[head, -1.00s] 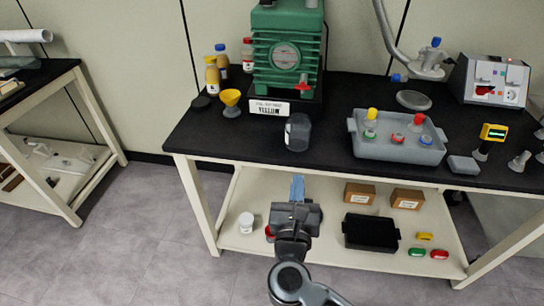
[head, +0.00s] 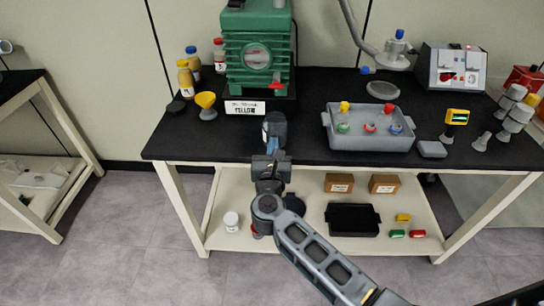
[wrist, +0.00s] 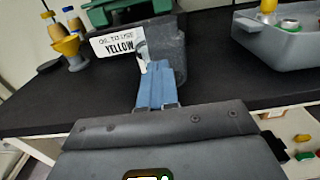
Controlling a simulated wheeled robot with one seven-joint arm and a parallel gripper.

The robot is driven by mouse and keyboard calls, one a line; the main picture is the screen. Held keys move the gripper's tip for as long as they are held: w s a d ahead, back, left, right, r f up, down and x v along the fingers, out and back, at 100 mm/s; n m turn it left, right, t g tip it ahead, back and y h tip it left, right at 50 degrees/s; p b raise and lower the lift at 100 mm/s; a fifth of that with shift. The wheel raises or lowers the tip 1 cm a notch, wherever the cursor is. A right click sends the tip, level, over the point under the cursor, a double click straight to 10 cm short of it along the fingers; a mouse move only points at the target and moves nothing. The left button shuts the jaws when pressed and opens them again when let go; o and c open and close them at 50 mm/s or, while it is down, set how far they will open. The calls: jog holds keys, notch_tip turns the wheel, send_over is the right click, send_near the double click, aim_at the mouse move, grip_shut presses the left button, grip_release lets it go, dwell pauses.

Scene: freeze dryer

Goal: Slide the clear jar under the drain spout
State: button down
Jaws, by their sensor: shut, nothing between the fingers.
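The clear jar (head: 276,126) is a dark, see-through grey cylinder with a white label, upright near the front edge of the black bench. It stands in front of the green machine (head: 258,50), whose small red tap (head: 277,84) marks the drain area. The spout outlet itself is too small to make out. My gripper (head: 271,147) is shut and empty, its blue fingers pointing at the jar's near side. In the wrist view the fingers (wrist: 157,85) overlap the front of the jar (wrist: 170,45). I cannot tell whether they touch it.
A white sign reading YELLOW (head: 245,107) stands left of the jar, with a yellow funnel (head: 206,102) beyond it. Bare bench separates jar and tray. The lower shelf (head: 300,232) holds boxes and a black bin.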

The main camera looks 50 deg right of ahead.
aim_at(275, 127)
jog(key=shift+w+d, duration=0.35)
jog(key=shift+d, duration=0.15)
jog(key=b+x, duration=0.2)
jog(key=x, duration=0.5)
jog(key=shift+w+d, duration=0.25)
jog(key=shift+d, duration=0.05)
